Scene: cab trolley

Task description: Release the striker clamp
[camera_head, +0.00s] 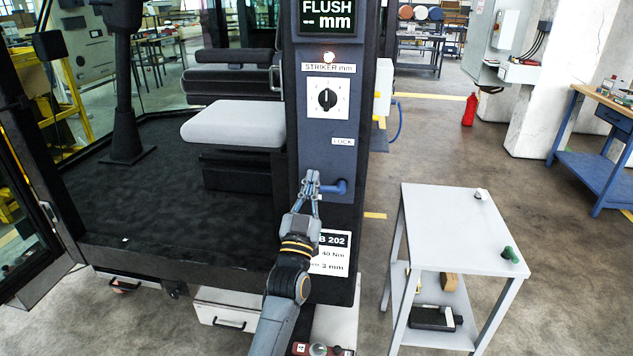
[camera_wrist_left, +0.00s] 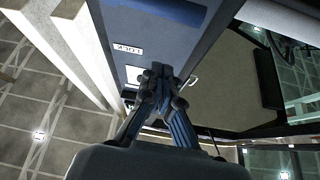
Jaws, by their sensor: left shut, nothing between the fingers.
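The blue lever (camera_head: 338,187) sits on the dark post below the LOCK label (camera_head: 342,141) and points right. A blue bar (camera_wrist_left: 178,9), which seems to be the same lever, crosses the top of the left wrist view. My left gripper (camera_head: 312,179) is shut and empty, just left of the lever; whether it touches the lever I cannot tell. Its closed fingertips show in the wrist view (camera_wrist_left: 158,75), near the LOCK label (camera_wrist_left: 127,48). The STRIKER dial (camera_head: 327,98) is above, with a lit lamp over it. My right gripper is not in view.
A grey seat (camera_head: 235,125) is inside the cab at left. Open floor lies behind the trolley, with a red bottle (camera_head: 470,109).

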